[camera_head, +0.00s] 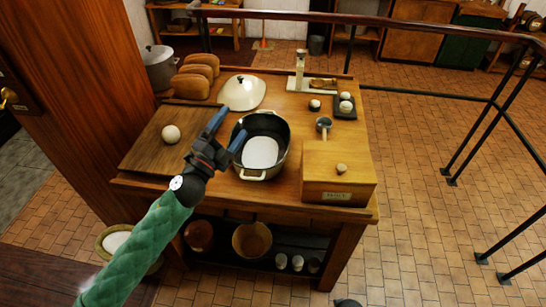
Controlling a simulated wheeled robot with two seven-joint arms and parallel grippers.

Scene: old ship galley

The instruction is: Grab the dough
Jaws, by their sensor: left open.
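The dough (171,133) is a small pale round ball. It lies on a dark wooden board (140,152) at the left of the wooden table. My left gripper (228,131) is open, its blue-tipped fingers apart with nothing seen between them. It is to the right of the dough, near the board's right edge and the left rim of the black pot, and appears clear of the dough. My right gripper is not in view.
The black pot (244,166) holds a flat white piece (260,152); its pale lid (242,93) lies behind. Loaves (194,80) stand behind the board. A wooden box (340,172), a scale (300,72), a small ladle (323,124) and a dark egg tray (345,112) occupy the right.

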